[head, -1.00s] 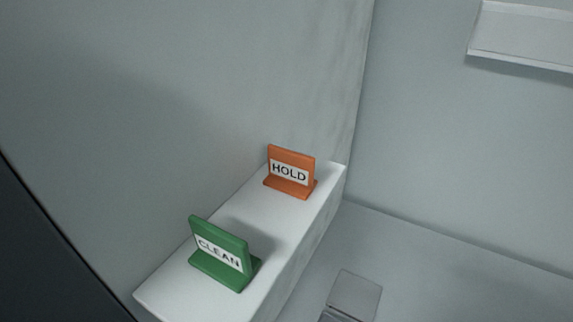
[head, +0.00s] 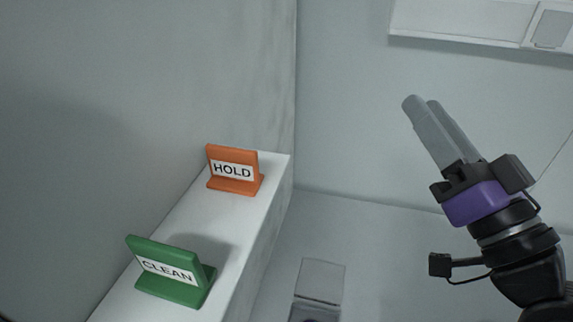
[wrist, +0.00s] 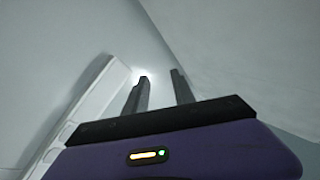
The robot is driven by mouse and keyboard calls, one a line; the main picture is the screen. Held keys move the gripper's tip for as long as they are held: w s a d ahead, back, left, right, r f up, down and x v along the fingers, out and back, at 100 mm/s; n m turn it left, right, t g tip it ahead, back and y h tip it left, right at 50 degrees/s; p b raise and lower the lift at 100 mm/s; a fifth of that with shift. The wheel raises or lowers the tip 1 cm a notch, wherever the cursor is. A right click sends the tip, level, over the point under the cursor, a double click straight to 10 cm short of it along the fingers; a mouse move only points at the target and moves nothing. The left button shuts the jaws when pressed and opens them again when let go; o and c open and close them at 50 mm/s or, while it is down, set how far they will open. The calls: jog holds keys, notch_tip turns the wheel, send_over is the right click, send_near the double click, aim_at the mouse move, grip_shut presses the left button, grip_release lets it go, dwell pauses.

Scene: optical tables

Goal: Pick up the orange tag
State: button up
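The orange tag (head: 233,171), marked HOLD, stands upright at the far end of a white ledge in the head view. My gripper (head: 421,101) is raised at the right of the head view, well apart from the tag, its fingers pointing up and left. In the wrist view my gripper (wrist: 159,76) has a clear gap between its two grey fingers and nothing between them. The orange tag is not visible in the wrist view.
A green tag (head: 172,272), marked CLEAN, stands nearer on the same white ledge (head: 213,222). A wall runs along the ledge's left side. A grey box (head: 322,280) is low, right of the ledge. A white fixture (head: 460,22) is on the back wall.

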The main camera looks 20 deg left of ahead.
jog(key=s+a+r+n+g+y, duration=0.3)
jog(key=a+r+n+g+y, duration=0.2)
jog(key=a+r+n+g, duration=0.1)
jog(key=n+g+h, duration=0.2)
jog(key=n+g, duration=0.7)
jog(key=g, duration=0.4)
send_near(229, 149)
jog(key=a, duration=0.2)
jog(key=a+p, duration=0.1)
jog(key=a, duration=0.1)
jog(key=a+p, duration=0.1)
jog(key=a, duration=0.1)
jog(key=a+f, duration=0.1)
jog(key=a, duration=0.2)
jog(key=shift+s+a+f+p, duration=0.1)
jog(key=shift+s+f+p, duration=0.05)
jog(key=shift+s+p, duration=0.2)
jog(key=shift+w+a+f, duration=0.1)
jog(key=shift+a+f, duration=0.05)
jog(key=shift+a, duration=0.2)
grip_shut()
